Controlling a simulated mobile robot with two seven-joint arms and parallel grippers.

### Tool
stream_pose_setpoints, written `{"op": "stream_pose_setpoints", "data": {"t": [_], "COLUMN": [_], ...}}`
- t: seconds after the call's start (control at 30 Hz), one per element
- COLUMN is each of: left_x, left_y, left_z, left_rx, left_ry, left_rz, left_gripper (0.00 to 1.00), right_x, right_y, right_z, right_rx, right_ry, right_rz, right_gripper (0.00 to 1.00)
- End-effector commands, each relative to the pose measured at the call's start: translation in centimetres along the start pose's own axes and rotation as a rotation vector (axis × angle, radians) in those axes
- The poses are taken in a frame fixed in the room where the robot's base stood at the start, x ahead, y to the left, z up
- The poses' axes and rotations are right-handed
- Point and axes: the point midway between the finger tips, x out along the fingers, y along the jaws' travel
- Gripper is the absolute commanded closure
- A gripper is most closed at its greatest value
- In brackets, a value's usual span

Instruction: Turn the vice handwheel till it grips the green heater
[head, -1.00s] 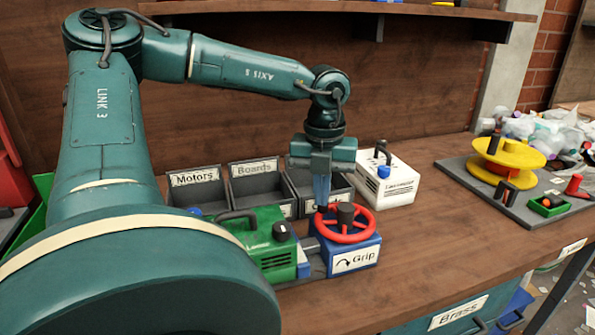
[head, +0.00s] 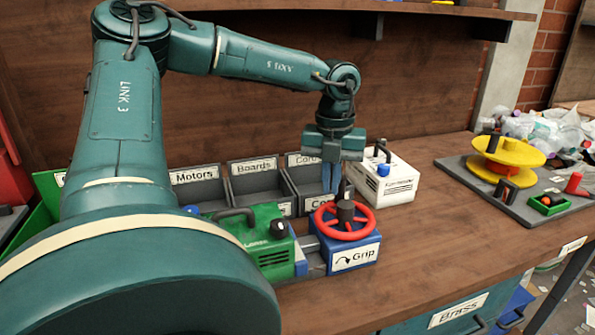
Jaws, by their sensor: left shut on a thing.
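The red handwheel (head: 322,222) sits on top of the blue vice block (head: 368,250), which carries a "Grip" label with a curved arrow. The green heater (head: 262,225), with a dark handle and knob, stands left of the block at the grey vice part (head: 311,258). I cannot tell whether the jaw touches it. My left gripper (head: 331,185) points down at the far side of the handwheel, shut on it; its fingertips are partly hidden by the wheel and a dark upright piece. My right gripper is out of view.
Grey labelled bins (head: 255,183) stand behind the vice. A white appliance (head: 398,180) stands behind and right of the wheel. A yellow spool (head: 508,151) on a dark board is farther right. The bench between is clear.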

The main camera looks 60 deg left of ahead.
Motion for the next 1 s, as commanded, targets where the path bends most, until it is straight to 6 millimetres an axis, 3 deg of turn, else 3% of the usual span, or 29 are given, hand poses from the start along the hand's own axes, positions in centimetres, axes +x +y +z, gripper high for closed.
{"op": "stream_pose_setpoints", "data": {"t": [0.1,1.0], "left_x": [-0.1,-0.2], "left_y": [-0.3,0.6], "left_z": [1.1,-0.4], "left_rx": [-0.008,-0.008], "left_ry": [-0.021,-0.017], "left_rz": [0.005,0.001], "left_gripper": [1.00,1.00], "right_x": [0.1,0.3], "right_y": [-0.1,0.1], "right_z": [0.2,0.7], "right_rx": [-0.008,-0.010], "right_ry": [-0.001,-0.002], "right_rz": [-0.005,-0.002], "right_gripper": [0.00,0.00]}}
